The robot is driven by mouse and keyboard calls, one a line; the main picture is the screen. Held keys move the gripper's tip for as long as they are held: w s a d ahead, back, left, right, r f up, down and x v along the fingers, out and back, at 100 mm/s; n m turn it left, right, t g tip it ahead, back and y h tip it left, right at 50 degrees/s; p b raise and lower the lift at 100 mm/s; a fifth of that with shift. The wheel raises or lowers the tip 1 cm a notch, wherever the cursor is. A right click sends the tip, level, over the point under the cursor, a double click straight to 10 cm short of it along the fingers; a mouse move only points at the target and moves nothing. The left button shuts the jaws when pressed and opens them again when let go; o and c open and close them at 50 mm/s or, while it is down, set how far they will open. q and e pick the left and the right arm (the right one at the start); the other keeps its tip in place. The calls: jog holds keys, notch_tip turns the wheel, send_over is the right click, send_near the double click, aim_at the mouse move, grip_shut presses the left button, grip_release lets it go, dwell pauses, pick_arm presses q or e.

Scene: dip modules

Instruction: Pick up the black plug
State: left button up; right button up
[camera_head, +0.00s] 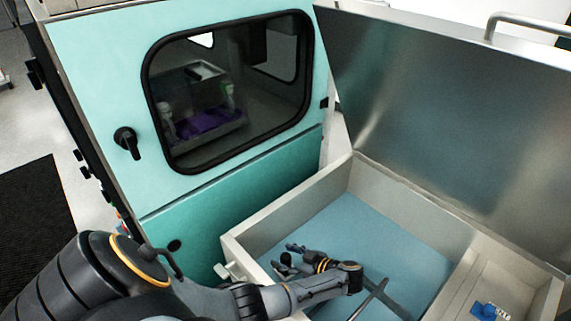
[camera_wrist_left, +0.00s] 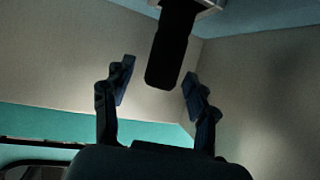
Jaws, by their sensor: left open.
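The black plug (camera_wrist_left: 174,45) shows in the left wrist view as a dark, rounded block hanging down from the top of the picture, beside a light grey piece. Its end lies between the fingertips of my left gripper (camera_wrist_left: 158,80), with a visible gap on both sides. In the head view my left gripper (camera_head: 284,257) is open inside the metal basin, near its left wall. A small dark shape between the fingers there may be the plug (camera_head: 286,259); it is too small to be sure. My right gripper is not in view.
The basin (camera_head: 245,232) has light walls and a blue floor (camera_head: 370,235), mostly clear. A raised metal lid (camera_head: 440,110) stands behind it. A teal panel with a window (camera_head: 90,75) is at left. A blue item (camera_head: 490,311) lies in the right side compartment. A thin dark rod (camera_head: 370,299) crosses the basin.

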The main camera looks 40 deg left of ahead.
pick_arm(q)
jog(key=shift+a+f, duration=0.1)
grip_shut()
dwell(0.4)
jog(key=shift+r, duration=5.05)
